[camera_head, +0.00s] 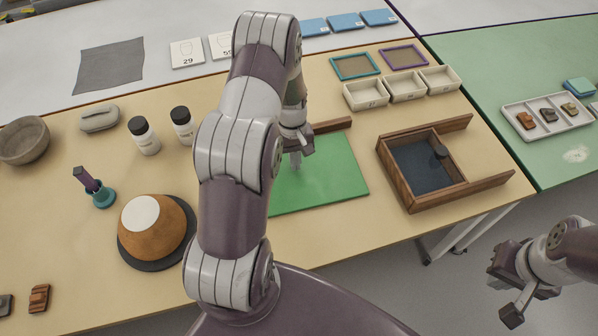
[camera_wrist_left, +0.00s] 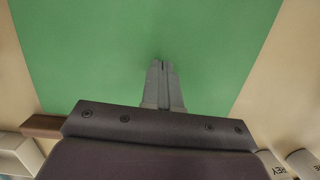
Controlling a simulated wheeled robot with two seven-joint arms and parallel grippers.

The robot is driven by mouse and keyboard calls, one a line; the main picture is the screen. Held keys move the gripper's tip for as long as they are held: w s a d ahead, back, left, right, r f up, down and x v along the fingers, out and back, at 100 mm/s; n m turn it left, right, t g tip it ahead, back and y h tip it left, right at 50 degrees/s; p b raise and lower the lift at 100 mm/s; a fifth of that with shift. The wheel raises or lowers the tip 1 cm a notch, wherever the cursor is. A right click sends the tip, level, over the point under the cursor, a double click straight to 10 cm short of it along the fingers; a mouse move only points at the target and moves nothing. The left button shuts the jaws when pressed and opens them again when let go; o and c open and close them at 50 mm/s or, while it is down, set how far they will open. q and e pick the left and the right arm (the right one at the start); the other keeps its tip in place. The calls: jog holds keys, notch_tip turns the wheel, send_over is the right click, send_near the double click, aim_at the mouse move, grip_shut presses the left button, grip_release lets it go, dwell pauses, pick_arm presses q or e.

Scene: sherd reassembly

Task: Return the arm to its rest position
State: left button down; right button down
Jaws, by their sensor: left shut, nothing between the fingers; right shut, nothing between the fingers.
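My left arm reaches over the yellow table, and its gripper (camera_head: 295,163) is above the green mat (camera_head: 335,178). In the left wrist view the two fingers of this gripper (camera_wrist_left: 162,66) are together with nothing between them, and bare green mat (camera_wrist_left: 90,50) lies beneath. Whether the fingertips touch the mat cannot be told. My right gripper (camera_head: 512,290) is at the lower right, off the table's front edge above the floor, shut and empty. My left arm hides part of the mat and the table behind it.
A wooden box (camera_head: 445,188) with a dark bottom stands right of the mat. A brown bar (camera_head: 333,125) lies at the mat's far edge. White trays (camera_head: 407,87) stand behind. An orange-brown bowl (camera_head: 160,240), a teal holder (camera_head: 103,197) and two bottles (camera_head: 144,137) are left of my arm.

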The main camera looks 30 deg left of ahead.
pick_arm(q)
notch_tip(320, 180, up, 12)
jog(key=w, duration=0.1)
jog(key=shift+a+f, duration=0.15)
jog(key=shift+a, duration=0.15)
